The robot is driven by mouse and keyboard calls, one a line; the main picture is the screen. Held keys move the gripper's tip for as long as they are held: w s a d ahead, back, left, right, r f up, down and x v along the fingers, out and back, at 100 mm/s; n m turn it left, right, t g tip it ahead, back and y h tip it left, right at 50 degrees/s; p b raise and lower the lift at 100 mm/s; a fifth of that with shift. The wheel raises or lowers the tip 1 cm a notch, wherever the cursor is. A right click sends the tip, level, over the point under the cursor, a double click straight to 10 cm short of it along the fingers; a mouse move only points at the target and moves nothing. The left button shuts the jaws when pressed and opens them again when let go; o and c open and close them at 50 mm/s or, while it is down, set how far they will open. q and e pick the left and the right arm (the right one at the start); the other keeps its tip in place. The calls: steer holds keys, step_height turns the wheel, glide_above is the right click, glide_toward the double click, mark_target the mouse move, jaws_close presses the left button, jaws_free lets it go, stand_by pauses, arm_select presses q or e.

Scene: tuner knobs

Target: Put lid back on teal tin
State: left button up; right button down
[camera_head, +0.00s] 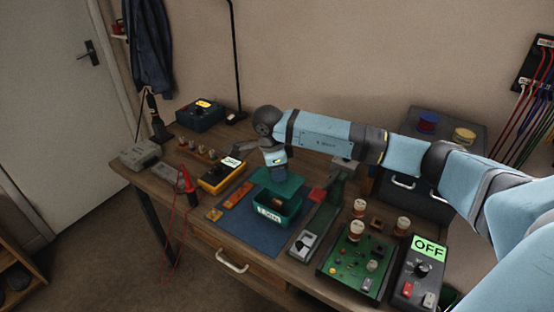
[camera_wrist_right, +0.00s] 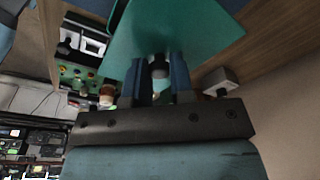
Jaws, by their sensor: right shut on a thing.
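The teal tin (camera_head: 284,219) stands open on the blue mat, with a white label on its front and something brownish inside. Its teal lid (camera_head: 277,183) is above the tin, roughly over its back part, with a gap at the front. My right gripper (camera_head: 279,172) comes down from above and is shut on the lid. In the right wrist view the flat lid (camera_wrist_right: 190,32) spreads beyond the fingers (camera_wrist_right: 160,78), which close around its small dark knob (camera_wrist_right: 159,66). Whether the lid's back edge touches the tin is hidden. My left gripper is in neither view.
The blue mat (camera_head: 240,232) also holds orange pieces (camera_head: 238,194). A yellow multimeter (camera_head: 222,175) lies left of it. A green circuit board (camera_head: 347,262) with knobs and an OFF box (camera_head: 418,275) stand right.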

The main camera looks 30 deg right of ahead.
steer(key=shift+s+a+f, duration=0.1)
steer(key=shift+s+a, duration=0.2)
steer(key=shift+s, duration=0.05)
steer(key=shift+w+f, duration=0.1)
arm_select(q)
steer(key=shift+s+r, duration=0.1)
arm_select(e)
steer(key=shift+f+b, duration=1.4)
steer(key=shift+f, duration=0.45)
steer(key=shift+f+b, duration=0.6)
steer(key=shift+f, duration=0.6)
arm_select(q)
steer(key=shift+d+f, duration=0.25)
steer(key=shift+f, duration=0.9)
